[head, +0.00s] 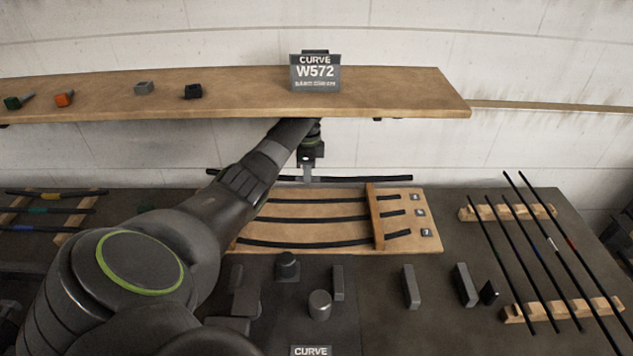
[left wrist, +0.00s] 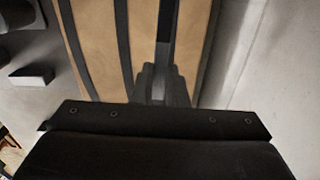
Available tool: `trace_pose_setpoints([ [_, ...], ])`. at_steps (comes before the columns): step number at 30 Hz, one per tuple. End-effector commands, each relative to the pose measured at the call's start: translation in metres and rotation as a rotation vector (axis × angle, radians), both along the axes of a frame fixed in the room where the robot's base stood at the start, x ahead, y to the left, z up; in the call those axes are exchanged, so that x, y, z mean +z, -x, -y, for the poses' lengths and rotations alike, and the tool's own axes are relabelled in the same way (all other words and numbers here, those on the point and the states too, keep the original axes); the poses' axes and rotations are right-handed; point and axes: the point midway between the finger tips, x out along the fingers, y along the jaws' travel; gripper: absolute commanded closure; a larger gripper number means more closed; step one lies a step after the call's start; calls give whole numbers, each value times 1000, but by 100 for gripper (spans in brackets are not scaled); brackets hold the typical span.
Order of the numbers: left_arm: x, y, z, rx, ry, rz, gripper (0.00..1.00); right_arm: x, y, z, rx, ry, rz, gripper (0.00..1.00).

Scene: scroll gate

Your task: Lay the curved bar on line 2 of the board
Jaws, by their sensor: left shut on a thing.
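My left gripper (head: 307,176) is shut on a long thin black curved bar (head: 365,179). In the head view the bar appears along the far edge of the wooden board (head: 310,208), lying left to right. The board carries black curved lines, with an upright wooden strip (head: 374,225) across its right part and small number plates (head: 426,232) at the right, too small to read surely. In the left wrist view my left gripper's fingers (left wrist: 163,84) close on the bar (left wrist: 167,25), with the board (left wrist: 97,45) beneath. Whether the bar touches the board is unclear. My right gripper is not in view.
A wooden shelf (head: 240,92) with a sign (head: 315,73) overhangs the back. Thin rods lie on wooden racks at right (head: 490,213) and left (head: 70,238). Several grey blocks and a cylinder (head: 320,304) stand in front of the board.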

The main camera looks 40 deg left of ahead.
Motion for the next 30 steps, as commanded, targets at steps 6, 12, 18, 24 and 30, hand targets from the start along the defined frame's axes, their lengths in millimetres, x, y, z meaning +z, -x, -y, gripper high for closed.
trace_pose_setpoints([
  [6, 6, -2, -12, 35, 1, 8, 100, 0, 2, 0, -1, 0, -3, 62],
  [12, 2, -2, -14, 40, 2, 9, 100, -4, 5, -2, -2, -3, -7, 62],
  [18, -7, -2, -13, 40, 2, 9, 100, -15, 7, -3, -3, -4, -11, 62],
  [24, -21, -2, -13, 39, 1, 9, 100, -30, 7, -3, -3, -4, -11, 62],
  [30, -35, -2, -13, 39, 0, 9, 100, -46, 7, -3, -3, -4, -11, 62],
])
